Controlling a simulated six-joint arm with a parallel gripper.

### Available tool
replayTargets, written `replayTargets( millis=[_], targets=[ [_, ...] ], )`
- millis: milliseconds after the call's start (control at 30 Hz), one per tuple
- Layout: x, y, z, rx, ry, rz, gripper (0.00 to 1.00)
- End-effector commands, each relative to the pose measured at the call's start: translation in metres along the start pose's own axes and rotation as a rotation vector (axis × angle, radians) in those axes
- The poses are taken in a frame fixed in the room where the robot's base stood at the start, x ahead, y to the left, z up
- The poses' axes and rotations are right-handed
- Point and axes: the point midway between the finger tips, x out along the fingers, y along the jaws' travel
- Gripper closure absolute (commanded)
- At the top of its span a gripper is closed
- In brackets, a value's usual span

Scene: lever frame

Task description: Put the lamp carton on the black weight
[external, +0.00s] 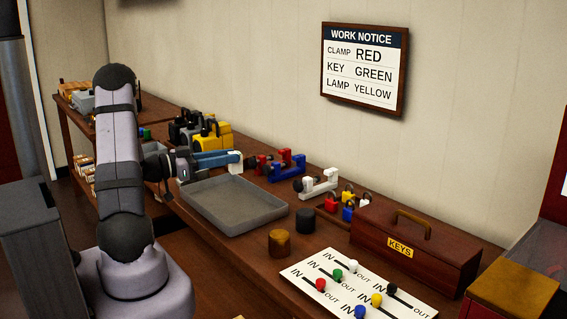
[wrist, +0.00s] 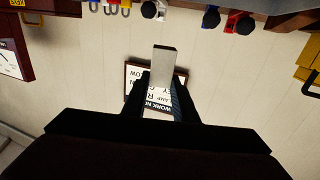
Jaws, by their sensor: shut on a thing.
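My gripper (external: 228,160) reaches to the right above the back edge of the grey tray. It is shut on a small pale box, which I take for the lamp carton (external: 236,156); no label on it is readable. In the wrist view the carton (wrist: 164,62) sticks out beyond the two dark fingers of my gripper (wrist: 161,92). The black weight (external: 306,220) is a short dark cylinder standing on the bench, to the right of the tray and apart from the carton. Its top looks bare.
The grey tray (external: 277,213) looks empty. A brown cylinder (external: 279,243) stands near the black weight. A white lever board (external: 340,290), a red KEYS box (external: 420,247), small padlocks (external: 348,203) and clamps (external: 318,184) lie to the right. A work notice (external: 364,68) hangs on the wall.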

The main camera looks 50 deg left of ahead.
Motion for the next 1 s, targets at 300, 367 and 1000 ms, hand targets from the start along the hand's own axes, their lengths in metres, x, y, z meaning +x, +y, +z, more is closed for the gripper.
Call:
replayTargets(
  millis=[300,367,1000],
  targets=[
    [0.074,0.087,-0.040,-0.001,0.000,0.251,0.95],
    [0.087,0.113,-0.046,-0.002,0.000,0.308,0.95],
    [0.122,0.220,-0.050,-0.003,-0.002,0.291,0.95]
  ],
)
